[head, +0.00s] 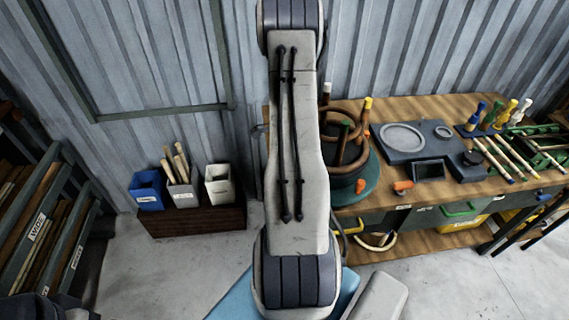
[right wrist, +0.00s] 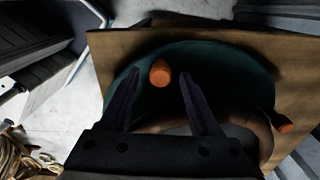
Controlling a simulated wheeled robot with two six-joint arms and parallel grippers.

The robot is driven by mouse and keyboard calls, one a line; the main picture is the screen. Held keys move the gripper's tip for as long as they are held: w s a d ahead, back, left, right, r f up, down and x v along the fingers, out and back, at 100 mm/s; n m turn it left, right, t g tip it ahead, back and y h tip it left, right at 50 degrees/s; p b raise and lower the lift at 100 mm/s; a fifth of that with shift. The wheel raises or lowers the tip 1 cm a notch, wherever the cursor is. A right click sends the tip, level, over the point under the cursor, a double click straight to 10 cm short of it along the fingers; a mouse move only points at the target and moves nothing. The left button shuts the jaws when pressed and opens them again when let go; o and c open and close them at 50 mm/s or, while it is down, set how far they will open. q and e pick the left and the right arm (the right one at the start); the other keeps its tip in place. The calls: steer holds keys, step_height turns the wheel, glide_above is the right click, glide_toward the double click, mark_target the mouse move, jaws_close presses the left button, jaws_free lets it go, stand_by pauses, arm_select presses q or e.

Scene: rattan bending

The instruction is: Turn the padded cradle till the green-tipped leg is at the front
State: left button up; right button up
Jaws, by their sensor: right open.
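The padded cradle (head: 357,208), a dark green round base, sits on the wooden bench, its left side hidden behind my arm. It bears a brown rattan frame (head: 349,174) with legs standing up. A green-tipped leg (head: 345,126) shows near the frame's middle, a yellow-tipped one (head: 367,104) at its back right. Orange knobs (head: 361,186) stick out at the cradle's rim. In the right wrist view my right gripper (right wrist: 159,73) is open, its fingers either side of an orange knob (right wrist: 160,74) on the green cradle (right wrist: 225,65); contact is unclear. My left gripper is not in view.
Right of the cradle on the bench (head: 449,110) stand a grey fixture plate (head: 408,154), several colour-tipped pegs (head: 490,115) and laid-out rods (head: 500,160). Bins with sticks (head: 182,196) stand at the left wall.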

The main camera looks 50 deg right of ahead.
step_height(320, 180, up, 10)
steer(key=b, duration=0.1)
steer(key=shift+r, duration=0.2)
stand_by(0.6)
steer(key=w+a+r+n, duration=0.2)
steer(key=a+n, duration=0.4)
steer(key=a, duration=0.4)
steer(key=w+a+r+n, duration=0.1)
steer(key=a+r+n, duration=0.1)
steer(key=a+n, duration=0.6)
steer(key=w+a+r+n, duration=0.2)
steer(key=a+n, duration=0.2)
steer(key=a, duration=0.9)
steer(key=s+a+r+n+y, duration=0.1)
steer(key=s+a+n, duration=1.4)
steer(key=s+n, duration=0.2)
steer(key=shift+r, duration=0.2)
steer(key=shift+s, duration=0.25)
steer(key=shift+c, duration=0.2)
